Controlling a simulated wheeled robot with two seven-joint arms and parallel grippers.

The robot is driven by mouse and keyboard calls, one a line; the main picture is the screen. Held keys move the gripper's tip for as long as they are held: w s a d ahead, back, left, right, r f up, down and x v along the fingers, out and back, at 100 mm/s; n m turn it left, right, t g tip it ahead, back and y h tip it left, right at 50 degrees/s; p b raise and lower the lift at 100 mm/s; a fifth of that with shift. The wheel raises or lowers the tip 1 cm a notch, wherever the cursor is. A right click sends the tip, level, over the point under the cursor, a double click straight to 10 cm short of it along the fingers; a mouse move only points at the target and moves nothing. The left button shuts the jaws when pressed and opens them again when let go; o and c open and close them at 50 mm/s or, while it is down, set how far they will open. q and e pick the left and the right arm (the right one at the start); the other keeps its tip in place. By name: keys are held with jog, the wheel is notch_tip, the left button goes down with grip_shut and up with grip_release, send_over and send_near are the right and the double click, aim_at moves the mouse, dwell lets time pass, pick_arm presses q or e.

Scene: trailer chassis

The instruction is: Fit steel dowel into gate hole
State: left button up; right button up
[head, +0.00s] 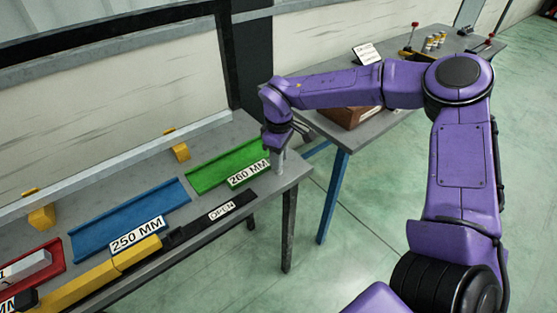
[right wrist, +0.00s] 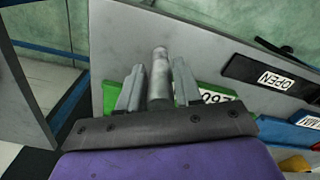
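My right gripper (head: 279,146) reaches down over the right end of the grey bench, beside the green tray's end. In the right wrist view its two fingers (right wrist: 157,88) stand on either side of a grey steel dowel (right wrist: 159,68) and appear closed on it. The dowel (head: 280,160) points down below the gripper in the head view; I cannot tell whether its tip touches the bench. A black bar with an OPEN label (head: 212,217) joins a yellow bar (head: 100,275) along the bench's front edge; this may be the gate. I cannot make out a hole. My left gripper is out of view.
A green 260 MM tray (head: 215,170), a blue 250 MM tray (head: 130,217) and a red tray (head: 50,258) lie along the bench. Yellow blocks (head: 181,151) stand behind them. A second table (head: 440,65) holds a brown box (head: 350,116) and small items.

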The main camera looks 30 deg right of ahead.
grip_shut()
jog(key=shift+r, duration=0.1)
jog(key=shift+r, duration=0.3)
jog(key=r, duration=0.1)
jog(key=r+b, duration=0.1)
jog(key=shift+a+r, duration=0.2)
jog(key=shift+r, duration=0.1)
jog(key=s+a+r+b, duration=0.6)
jog(key=s+a+r, duration=0.2)
jog(key=a, duration=0.3)
jog(key=shift+a+r, duration=0.2)
jog(key=shift+r, duration=0.65)
